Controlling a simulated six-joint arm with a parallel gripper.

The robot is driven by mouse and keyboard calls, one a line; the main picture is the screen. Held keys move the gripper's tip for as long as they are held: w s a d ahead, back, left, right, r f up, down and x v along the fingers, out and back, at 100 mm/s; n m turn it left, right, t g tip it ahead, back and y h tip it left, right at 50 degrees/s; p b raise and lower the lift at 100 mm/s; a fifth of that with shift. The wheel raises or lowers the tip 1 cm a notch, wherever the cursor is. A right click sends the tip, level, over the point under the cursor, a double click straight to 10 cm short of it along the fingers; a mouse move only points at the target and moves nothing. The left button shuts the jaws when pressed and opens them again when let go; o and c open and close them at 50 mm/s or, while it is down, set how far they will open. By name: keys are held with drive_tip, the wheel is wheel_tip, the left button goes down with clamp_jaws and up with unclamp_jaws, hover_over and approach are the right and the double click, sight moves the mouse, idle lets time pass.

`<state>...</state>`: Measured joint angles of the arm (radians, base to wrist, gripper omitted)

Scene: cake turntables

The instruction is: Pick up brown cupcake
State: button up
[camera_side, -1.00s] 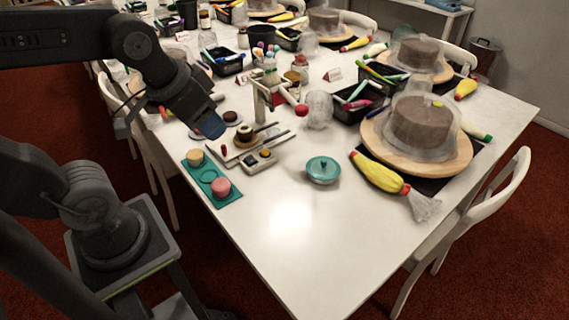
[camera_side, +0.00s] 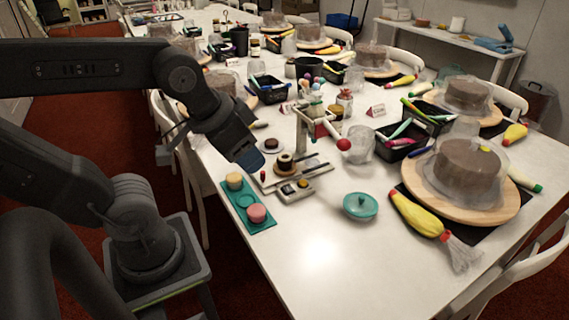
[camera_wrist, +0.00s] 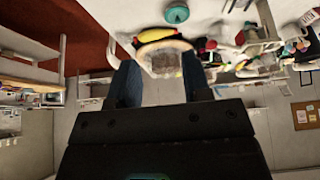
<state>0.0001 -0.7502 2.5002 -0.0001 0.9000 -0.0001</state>
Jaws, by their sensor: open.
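My gripper (camera_side: 250,160) is open and empty, held above the table's left part. In the side view it is just up and right of a teal tray (camera_side: 264,226). The tray holds a beige cupcake (camera_side: 234,181) and a pink cupcake (camera_side: 256,214), with an empty round slot between them. A small dark brown round item (camera_side: 271,143) lies on a pale plate right of my gripper; it may be the brown cupcake, but I cannot tell for sure. In the wrist view my two blue fingers stand apart (camera_wrist: 160,65), with nothing between their tips but the distant background.
A small device with a brown ring-shaped item (camera_side: 285,162) stands right of my gripper. A hand-cranked device (camera_side: 313,128) rises behind it. The table's front is bare.

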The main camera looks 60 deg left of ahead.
drive_tip(key=o, duration=0.8)
drive_tip(key=shift+w+a, duration=0.1)
drive_tip(key=n+g+y, duration=0.4)
drive_tip(key=n, duration=1)
hover_over(285, 159)
drive_tip(key=d, duration=0.2)
drive_tip(key=f, duration=2.4)
drive_tip(key=shift+s+f, duration=0.2)
drive_tip(key=shift+f, duration=0.1)
drive_tip(key=shift+x, duration=2.9)
